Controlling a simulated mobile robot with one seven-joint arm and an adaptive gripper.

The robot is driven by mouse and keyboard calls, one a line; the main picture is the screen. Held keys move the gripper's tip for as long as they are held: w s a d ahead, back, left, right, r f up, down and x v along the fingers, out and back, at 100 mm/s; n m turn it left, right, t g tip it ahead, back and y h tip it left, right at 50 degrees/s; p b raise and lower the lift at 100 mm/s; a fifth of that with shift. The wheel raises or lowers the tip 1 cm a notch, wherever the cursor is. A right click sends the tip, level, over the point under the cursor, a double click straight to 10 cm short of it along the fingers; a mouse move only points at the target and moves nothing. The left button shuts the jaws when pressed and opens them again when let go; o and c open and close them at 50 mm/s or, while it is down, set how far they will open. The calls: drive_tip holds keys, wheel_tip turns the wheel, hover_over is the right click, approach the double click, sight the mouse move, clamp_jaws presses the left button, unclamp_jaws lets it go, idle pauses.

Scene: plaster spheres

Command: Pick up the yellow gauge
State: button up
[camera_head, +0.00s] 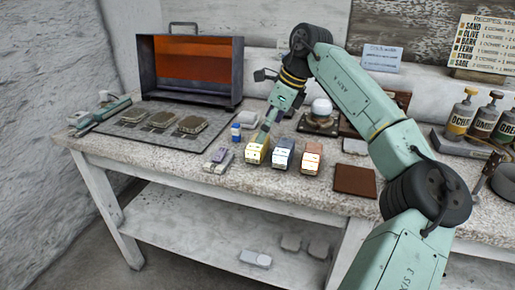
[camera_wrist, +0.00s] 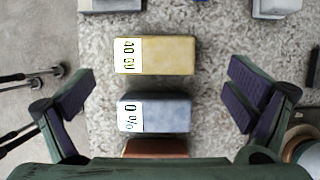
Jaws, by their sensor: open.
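The yellow gauge (camera_head: 257,151) is a small block with a white label, standing on the speckled bench top. It also shows in the wrist view (camera_wrist: 168,56), lying crosswise in the upper middle with its label at the left end. My gripper (camera_head: 267,130) is above it in the head view. In the wrist view my gripper's jaws (camera_wrist: 160,92) are wide apart and empty, one each side of the row of blocks. The yellow gauge lies slightly beyond the jaw tips there, apart from both. A blue-grey labelled block (camera_wrist: 160,115) lies nearer the palm.
An orange-brown block (camera_head: 312,157) stands right of the blue-grey block (camera_head: 283,152). A grey-purple piece (camera_head: 218,159) lies to the left. A white sphere (camera_head: 321,107) on a dark stand is behind. A brown square (camera_head: 355,180) lies at the right front.

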sight(258, 145)
drive_tip(key=shift+s+p+x, duration=0.15)
drive_tip(key=shift+p+x, duration=0.2)
drive_tip(key=shift+x, duration=1.2)
drive_tip(key=shift+s+p+x, duration=0.1)
drive_tip(key=shift+p+x, duration=0.2)
drive_tip(key=shift+x, duration=1.25)
drive_tip(key=shift+a, duration=0.15)
drive_tip(key=shift+c, duration=0.3)
drive_tip(key=c, duration=1.3)
drive_tip(key=shift+r+b, duration=0.3)
drive_tip(key=shift+r, duration=0.5)
wheel_tip(258, 145, up, 2)
drive_tip(key=shift+r+b, duration=0.1)
drive_tip(key=shift+b, duration=0.2)
drive_tip(key=s+b, duration=0.1)
drive_tip(key=s, duration=0.4)
drive_tip(key=s+a+r+b, duration=0.1)
drive_tip(key=s+b, duration=0.1)
drive_tip(key=s, duration=0.3)
drive_tip(key=s+b, duration=0.1)
drive_tip(key=s, duration=0.5)
drive_tip(key=shift+a+r, duration=0.15)
